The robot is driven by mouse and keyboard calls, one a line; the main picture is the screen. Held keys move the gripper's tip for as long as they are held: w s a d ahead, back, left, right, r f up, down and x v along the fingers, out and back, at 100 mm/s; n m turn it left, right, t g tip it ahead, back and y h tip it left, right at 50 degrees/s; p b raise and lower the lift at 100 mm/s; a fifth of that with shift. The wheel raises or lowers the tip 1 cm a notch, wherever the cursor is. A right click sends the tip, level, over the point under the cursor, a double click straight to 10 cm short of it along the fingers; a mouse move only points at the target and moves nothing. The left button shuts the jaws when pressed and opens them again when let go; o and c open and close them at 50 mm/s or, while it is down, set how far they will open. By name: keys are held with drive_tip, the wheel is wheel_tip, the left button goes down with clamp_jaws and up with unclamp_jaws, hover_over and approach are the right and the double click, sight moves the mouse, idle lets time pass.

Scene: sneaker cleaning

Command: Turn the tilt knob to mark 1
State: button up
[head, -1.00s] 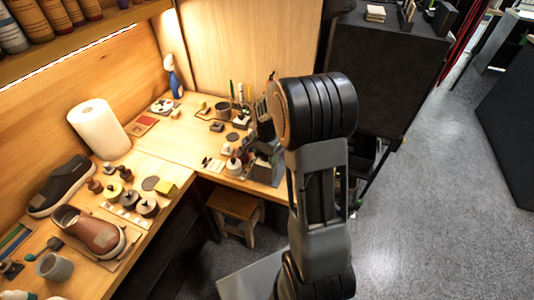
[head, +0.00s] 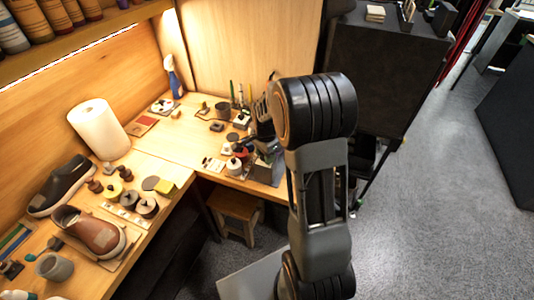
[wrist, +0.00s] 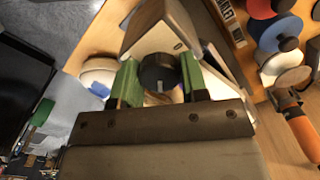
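In the wrist view, a dark round knob (wrist: 158,70) with a short pale line at its lower edge sits in front of a beige, wedge-shaped block (wrist: 158,30). My gripper (wrist: 160,80) has its two green fingers on either side of the knob, left and right, close against its edges. I cannot tell whether the fingers press on it or leave a thin gap. Mark numbers cannot be read. In the head view, my arm hides most of this corner of the bench.
Small round pieces in red, blue and grey (wrist: 283,25) and an orange-handled tool (wrist: 298,125) lie to the right in the wrist view. A white round thing (wrist: 98,72) is at left. In the head view, shoes (head: 88,232) and a paper roll (head: 98,128) stand on the left bench.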

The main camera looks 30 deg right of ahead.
drive_tip(key=shift+o, duration=1.2)
drive_tip(key=shift+r+p, duration=1.9)
drive_tip(key=shift+r, duration=0.65)
